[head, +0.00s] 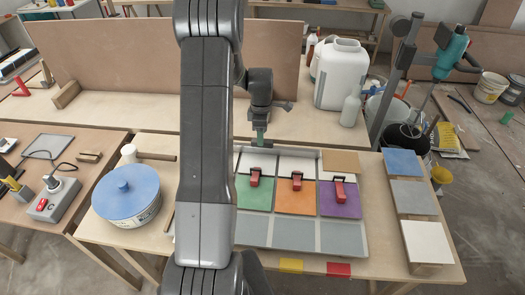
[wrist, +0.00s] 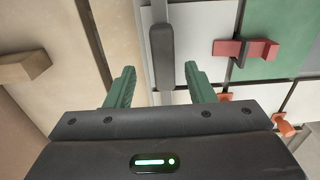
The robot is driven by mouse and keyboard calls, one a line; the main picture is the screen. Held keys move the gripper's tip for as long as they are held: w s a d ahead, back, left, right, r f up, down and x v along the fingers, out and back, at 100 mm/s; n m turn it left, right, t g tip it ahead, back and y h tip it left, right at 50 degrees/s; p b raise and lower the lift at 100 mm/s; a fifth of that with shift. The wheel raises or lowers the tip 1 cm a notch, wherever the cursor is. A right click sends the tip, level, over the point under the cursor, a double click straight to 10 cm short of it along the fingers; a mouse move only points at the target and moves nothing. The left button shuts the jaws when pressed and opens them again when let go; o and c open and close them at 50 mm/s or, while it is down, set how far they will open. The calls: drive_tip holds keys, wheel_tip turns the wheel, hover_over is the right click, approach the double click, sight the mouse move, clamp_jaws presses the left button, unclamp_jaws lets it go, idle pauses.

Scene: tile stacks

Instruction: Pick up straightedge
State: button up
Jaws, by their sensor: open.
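The straightedge appears to be the thin grey bar with a dark grey grip (wrist: 162,55) in the wrist view. It lies along the edge of the tile panel. In the head view I cannot make it out clearly; my arm hides that area. My gripper (wrist: 160,80) is open, with its green fingers to either side of the dark grip and nothing held. The height gap between fingers and grip is hard to judge. In the head view my gripper (head: 260,136) points down near the panel's back left edge.
The tile panel (head: 310,240) carries green (head: 254,195), orange (head: 296,198) and purple (head: 339,199) tiles with red clips close by. A blue-lidded bucket (head: 126,200) stands left. Tile stacks (head: 414,198) stand right. A white jerrycan (head: 341,75) stands behind.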

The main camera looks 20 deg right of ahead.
drive_tip(key=f, duration=0.2)
drive_tip(key=f+b, duration=0.1)
drive_tip(key=f, duration=0.1)
drive_tip(key=f+b, duration=0.1)
drive_tip(key=f, duration=0.1)
drive_tip(key=shift+s, duration=0.25)
drive_tip(key=shift+r, duration=0.1)
clamp_jaws()
